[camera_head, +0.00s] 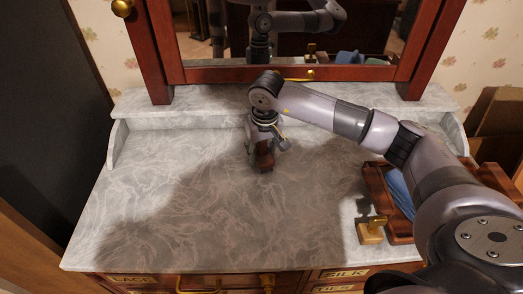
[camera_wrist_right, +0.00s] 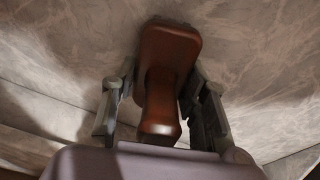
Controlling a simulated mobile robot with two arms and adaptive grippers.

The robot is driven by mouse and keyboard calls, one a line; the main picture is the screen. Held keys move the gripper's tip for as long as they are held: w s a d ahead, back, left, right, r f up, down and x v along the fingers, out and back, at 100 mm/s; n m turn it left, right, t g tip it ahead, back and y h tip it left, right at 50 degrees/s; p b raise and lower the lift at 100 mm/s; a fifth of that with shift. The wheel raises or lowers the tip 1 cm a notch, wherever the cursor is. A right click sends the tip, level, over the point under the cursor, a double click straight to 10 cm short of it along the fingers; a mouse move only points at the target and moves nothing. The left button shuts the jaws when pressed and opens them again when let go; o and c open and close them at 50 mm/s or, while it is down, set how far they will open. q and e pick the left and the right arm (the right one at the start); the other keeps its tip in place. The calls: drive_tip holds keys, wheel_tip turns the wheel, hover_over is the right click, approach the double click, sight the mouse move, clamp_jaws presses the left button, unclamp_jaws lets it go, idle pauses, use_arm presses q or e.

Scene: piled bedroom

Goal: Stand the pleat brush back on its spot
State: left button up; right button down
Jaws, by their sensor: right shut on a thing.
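The pleat brush (camera_head: 265,158) is a reddish-brown piece under my right gripper (camera_head: 264,146) in the head view. It is near the back middle of the marble dresser top (camera_head: 190,200). In the right wrist view the brush (camera_wrist_right: 167,50) lies between the two fingers of my right gripper (camera_wrist_right: 160,98), narrow handle toward the palm and broad end toward the marble. The gripper is shut on the handle. I cannot tell whether the broad end touches the marble. No marked spot is visible. My left gripper is not in view.
A red-framed mirror (camera_head: 285,75) stands behind a raised marble ledge (camera_head: 200,114). At the right are a wooden tray (camera_head: 376,180) with blue cloth (camera_head: 400,190) and a small wooden block with a brass piece (camera_head: 371,232). The left and front middle of the top are clear.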

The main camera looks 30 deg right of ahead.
drive_tip(key=shift+f, duration=0.25)
drive_tip(key=c, duration=0.9)
unclamp_jaws()
drive_tip(key=shift+o, duration=0.2)
drive_tip(key=shift+s+a+r+p, duration=0.15)
drive_tip(key=shift+r+p, duration=0.5)
drive_tip(key=shift+r, duration=0.7)
drive_tip(key=shift+s+d+r+p, duration=0.1)
drive_tip(key=shift+s+r+p, duration=0.15)
drive_tip(key=shift+r+p, duration=0.75)
drive_tip(key=shift+s+a+r+p, duration=0.1)
drive_tip(key=shift+s+r+p, duration=0.15)
drive_tip(key=shift+r, duration=1.4)
